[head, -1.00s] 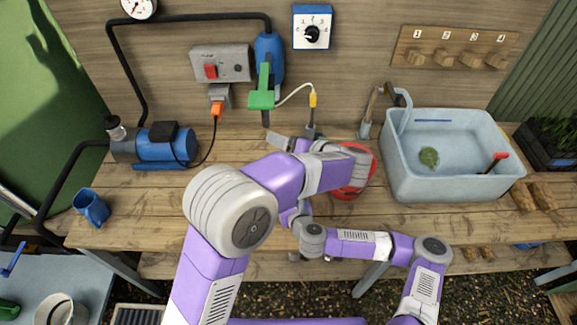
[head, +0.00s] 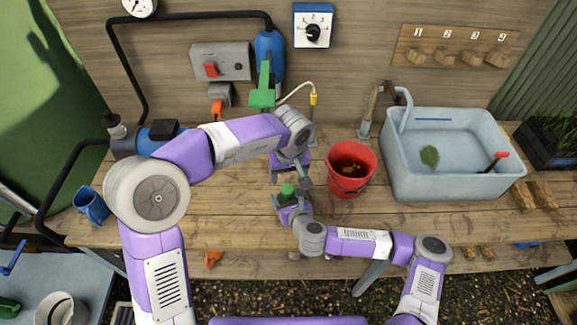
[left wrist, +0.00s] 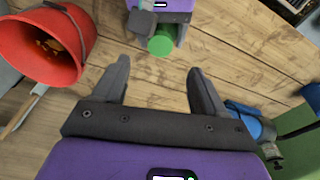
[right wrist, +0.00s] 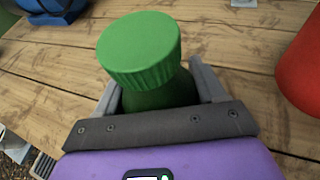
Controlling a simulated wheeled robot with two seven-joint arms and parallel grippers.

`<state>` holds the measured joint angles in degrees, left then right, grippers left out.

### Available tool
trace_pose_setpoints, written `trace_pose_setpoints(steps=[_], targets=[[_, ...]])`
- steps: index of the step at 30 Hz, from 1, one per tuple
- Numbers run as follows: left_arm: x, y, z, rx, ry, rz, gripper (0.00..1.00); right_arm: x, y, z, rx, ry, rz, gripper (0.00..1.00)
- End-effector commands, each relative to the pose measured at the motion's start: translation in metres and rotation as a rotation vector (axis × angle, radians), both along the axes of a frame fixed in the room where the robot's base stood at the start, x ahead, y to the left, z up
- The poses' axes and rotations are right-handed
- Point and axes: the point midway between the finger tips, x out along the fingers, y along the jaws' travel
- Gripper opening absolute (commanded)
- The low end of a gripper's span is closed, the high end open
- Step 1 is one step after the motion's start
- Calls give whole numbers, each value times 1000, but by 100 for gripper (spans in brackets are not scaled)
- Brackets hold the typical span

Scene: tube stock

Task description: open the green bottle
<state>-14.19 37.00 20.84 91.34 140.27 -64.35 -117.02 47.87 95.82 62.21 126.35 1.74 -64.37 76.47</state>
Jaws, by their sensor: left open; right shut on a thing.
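The green bottle (right wrist: 158,95) stands upright between the fingers of my right gripper (right wrist: 160,85), which is shut on its body. Its wide ribbed green cap (right wrist: 140,45) is on the bottle, above the fingers. In the head view the cap (head: 287,190) shows above my right gripper (head: 288,206) at the bench's front part. My left gripper (head: 289,172) is just behind the bottle. In the left wrist view my left gripper (left wrist: 160,85) is open and empty, and the cap (left wrist: 161,42) lies beyond its fingertips, apart from them. The bottle's lower body is hidden.
A red bucket (head: 352,170) stands close to the right of both grippers. A blue-grey sink (head: 445,180) is farther right. A blue mug (head: 92,206) stands at the left. The bench front between mug and bottle is clear.

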Motion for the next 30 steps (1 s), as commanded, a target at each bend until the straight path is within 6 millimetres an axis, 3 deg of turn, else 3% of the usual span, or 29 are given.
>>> trace_pose_setpoints(steps=[6, 12, 25, 30], targets=[[5, 1, -43, 3, 3, -1, 72, 0, 0, 0, 0, 0, 0, 0], [10, 2, -68, 3, 1, -1, 72, 0, 0, 0, 0, 0, 0, 0], [11, 2, -77, 2, -1, -1, 72, 0, 0, 0, 0, 0, -1, 0], [11, 2, -77, 2, -1, 0, 47, 0, 0, 0, 0, 0, -1, 0]])
